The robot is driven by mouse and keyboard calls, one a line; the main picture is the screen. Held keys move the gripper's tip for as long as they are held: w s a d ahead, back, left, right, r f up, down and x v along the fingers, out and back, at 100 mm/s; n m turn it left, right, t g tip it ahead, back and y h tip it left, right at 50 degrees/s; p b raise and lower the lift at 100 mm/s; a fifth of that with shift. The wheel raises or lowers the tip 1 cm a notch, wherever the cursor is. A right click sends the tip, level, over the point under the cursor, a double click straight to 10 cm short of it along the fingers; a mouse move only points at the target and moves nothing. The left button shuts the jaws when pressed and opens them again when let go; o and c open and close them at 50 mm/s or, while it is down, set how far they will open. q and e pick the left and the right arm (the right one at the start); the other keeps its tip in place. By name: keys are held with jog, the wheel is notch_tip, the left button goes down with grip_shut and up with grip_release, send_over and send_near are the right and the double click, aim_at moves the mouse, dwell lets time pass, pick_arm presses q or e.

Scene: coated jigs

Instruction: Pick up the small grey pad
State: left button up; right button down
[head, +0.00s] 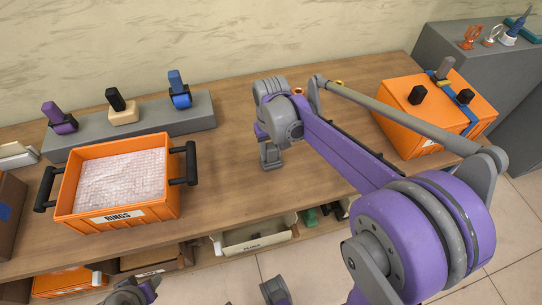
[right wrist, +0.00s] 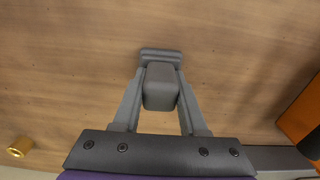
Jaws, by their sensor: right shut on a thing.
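My right gripper (head: 271,158) points down over the bare middle of the table in the head view. In the right wrist view my right gripper (right wrist: 160,57) is shut on a small grey block, which I take to be the grey pad (right wrist: 160,88). The pad sits between the two fingers, with wood behind it. In the head view the pad cannot be told apart from the grey fingers. I cannot tell whether it touches the table. My left gripper is not clearly in view; only grey and purple parts of mine show at the bottom edge.
An orange bin (head: 118,222) labelled RINGS stands at the left of the wooden table (head: 225,190). Behind it a grey stand (head: 150,125) bears purple, black and blue handled pieces. Orange boxes (head: 410,115) with knobs stand at the right.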

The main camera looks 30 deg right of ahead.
dwell(0.8)
notch_tip(320, 180, up, 10)
jog(key=shift+r+p, duration=0.1)
jog(key=shift+p, duration=0.6)
jog(key=c, duration=1)
grip_release()
grip_shut()
